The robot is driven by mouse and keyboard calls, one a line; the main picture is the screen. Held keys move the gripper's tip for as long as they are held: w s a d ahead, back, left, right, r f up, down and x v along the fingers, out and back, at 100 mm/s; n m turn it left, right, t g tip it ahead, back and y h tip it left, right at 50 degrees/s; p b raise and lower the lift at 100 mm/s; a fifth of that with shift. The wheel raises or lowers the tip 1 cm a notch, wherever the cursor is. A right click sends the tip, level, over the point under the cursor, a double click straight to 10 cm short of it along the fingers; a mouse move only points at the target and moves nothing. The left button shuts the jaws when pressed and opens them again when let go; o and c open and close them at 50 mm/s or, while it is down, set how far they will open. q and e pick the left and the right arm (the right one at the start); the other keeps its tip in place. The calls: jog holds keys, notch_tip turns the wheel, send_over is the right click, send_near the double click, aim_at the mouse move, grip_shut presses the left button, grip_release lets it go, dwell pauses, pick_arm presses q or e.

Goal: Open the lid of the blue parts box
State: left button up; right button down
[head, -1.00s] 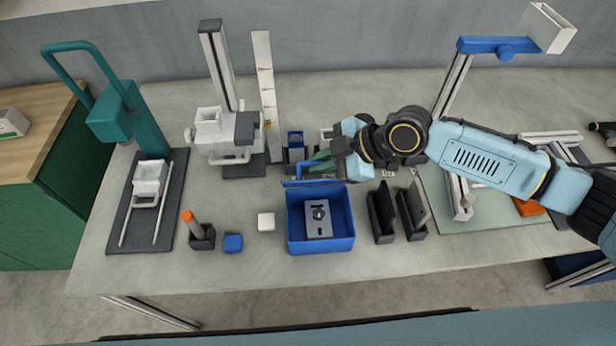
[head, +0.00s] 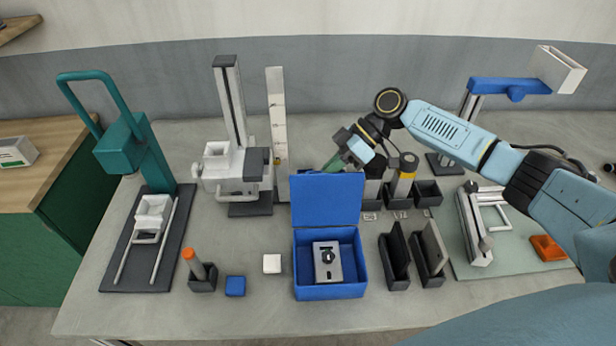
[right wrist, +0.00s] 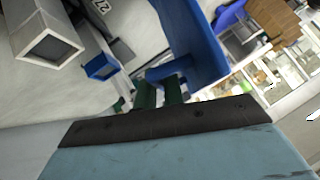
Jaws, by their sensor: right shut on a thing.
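The blue parts box (head: 330,291) stands open-topped on the table, with a grey metal part (head: 327,262) inside. Its blue lid (head: 328,200) is raised at the back edge, its flat face toward the head camera. My right gripper (head: 338,162) is behind the lid's top edge, with its fingertips partly hidden. In the right wrist view, its green fingers (right wrist: 160,92) are shut on the blue tab (right wrist: 163,70) of the lid (right wrist: 195,38). My left gripper is not in view.
Dark holders (head: 428,262) with upright plates stand right of the box. A white cube (head: 272,263), blue cube (head: 235,286) and orange-topped peg (head: 190,256) are at left. Behind the lid are a white stand (head: 232,165) and several dark bins (head: 427,193).

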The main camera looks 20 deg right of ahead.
jog(key=shift+w+d+f, duration=0.1)
jog(key=shift+f, duration=0.15)
dwell(0.3)
jog(key=c, duration=1.8)
grip_release()
jog(key=shift+r, duration=0.1)
jog(key=b+v, duration=0.2)
jog(key=v, duration=1.1)
jog(key=shift+w+d, duration=0.1)
jog(key=shift+w, duration=0.1)
jog(key=shift+r, duration=0.1)
